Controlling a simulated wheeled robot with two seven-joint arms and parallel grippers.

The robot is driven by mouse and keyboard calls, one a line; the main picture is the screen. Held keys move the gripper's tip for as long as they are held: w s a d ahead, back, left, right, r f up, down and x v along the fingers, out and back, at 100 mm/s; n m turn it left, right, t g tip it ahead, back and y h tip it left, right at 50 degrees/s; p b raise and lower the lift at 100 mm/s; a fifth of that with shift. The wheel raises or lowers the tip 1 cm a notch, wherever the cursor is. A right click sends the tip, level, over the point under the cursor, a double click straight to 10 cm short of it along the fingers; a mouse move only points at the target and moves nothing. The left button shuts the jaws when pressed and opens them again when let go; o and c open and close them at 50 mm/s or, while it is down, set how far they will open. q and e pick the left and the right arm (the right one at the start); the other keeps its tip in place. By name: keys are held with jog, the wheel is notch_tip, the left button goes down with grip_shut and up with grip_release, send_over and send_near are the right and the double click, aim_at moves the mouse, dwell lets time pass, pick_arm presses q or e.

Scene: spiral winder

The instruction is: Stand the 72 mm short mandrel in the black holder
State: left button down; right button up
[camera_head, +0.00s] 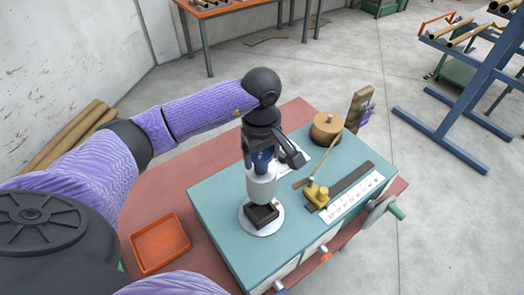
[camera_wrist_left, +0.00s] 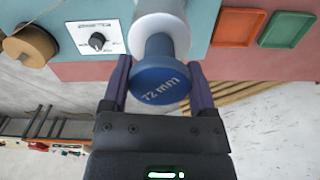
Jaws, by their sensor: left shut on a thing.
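The 72 mm short mandrel has a white body (camera_head: 261,187) and a blue end marked "72 mm" (camera_wrist_left: 160,88). My left gripper (camera_head: 264,158) is shut on the blue end, with one finger on each side in the left wrist view (camera_wrist_left: 160,75). The mandrel hangs about upright, white part down, in the head view. The black holder (camera_head: 262,216) is a dark square piece on a white disc (camera_head: 247,224) on the teal bench top. The mandrel's lower end is right at the holder's far side in the picture; I cannot tell whether they touch. My right gripper is not in view.
A yellow block (camera_head: 316,194) and a white ruler strip (camera_head: 352,199) lie right of the holder. A wooden spool (camera_head: 327,127) stands at the back. An orange tray (camera_head: 160,243) is at the left. A dial panel (camera_wrist_left: 97,40) shows in the left wrist view.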

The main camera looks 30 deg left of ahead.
aim_at(262, 170)
pick_arm(q)
jog(key=shift+f+b, duration=1.65)
jog(key=shift+f, duration=1.05)
jog(key=shift+f+b, duration=1.25)
jog(key=shift+f, duration=0.1)
grip_release()
notch_tip(262, 170, up, 10)
jog(key=shift+r+b, duration=0.1)
jog(key=shift+b, duration=0.3)
